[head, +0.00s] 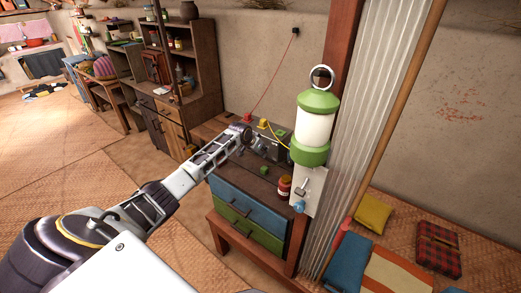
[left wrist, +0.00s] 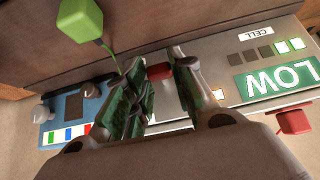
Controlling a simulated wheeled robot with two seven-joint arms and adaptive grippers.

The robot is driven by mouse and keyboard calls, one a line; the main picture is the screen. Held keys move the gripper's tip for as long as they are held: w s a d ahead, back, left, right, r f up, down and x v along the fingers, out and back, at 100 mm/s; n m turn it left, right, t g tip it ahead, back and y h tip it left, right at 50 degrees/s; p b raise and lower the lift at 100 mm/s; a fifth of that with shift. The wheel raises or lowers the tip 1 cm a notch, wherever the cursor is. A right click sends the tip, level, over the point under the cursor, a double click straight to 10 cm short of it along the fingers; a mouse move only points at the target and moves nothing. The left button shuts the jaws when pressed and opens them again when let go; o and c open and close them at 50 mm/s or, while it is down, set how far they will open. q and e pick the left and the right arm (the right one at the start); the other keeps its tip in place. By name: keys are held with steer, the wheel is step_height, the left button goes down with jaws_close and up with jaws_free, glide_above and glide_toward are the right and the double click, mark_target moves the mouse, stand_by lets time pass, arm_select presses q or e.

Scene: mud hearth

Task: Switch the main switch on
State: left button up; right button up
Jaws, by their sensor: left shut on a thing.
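A grey control box (head: 270,148) stands on top of the low drawer cabinet. In the left wrist view its panel (left wrist: 225,62) shows upside down, with a green display reading LOW and a row of cell squares, two of them lit. A small red part (left wrist: 160,72), seemingly the main switch's handle, sits between my left fingers. My left gripper (head: 247,136) reaches the box from the left; in the left wrist view its fingers (left wrist: 155,65) are shut on the red part. The fingers hide the panel around it, so the switch's position cannot be told. My right gripper is not in view.
A blue panel (left wrist: 68,112) adjoins the grey one.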

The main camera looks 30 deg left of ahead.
arm_select(q)
steer(key=shift+w+r+g+p, duration=0.2)
steer(key=shift+r+g+p, duration=0.3)
steer(key=shift+p, duration=0.1)
steer(key=shift+w+r+g+p, duration=0.15)
steer(key=shift+g+p, duration=0.2)
steer(key=shift+g, duration=0.15)
steer(key=shift+w+r+g, duration=0.15)
steer(key=shift+g, duration=0.35)
steer(key=shift+w+r, duration=0.1)
steer(key=shift+g, duration=0.4)
steer(key=shift+r, duration=0.1)
steer(key=o, duration=0.7)
steer(key=shift+o, duration=0.2)
steer(key=shift+r, duration=0.1)
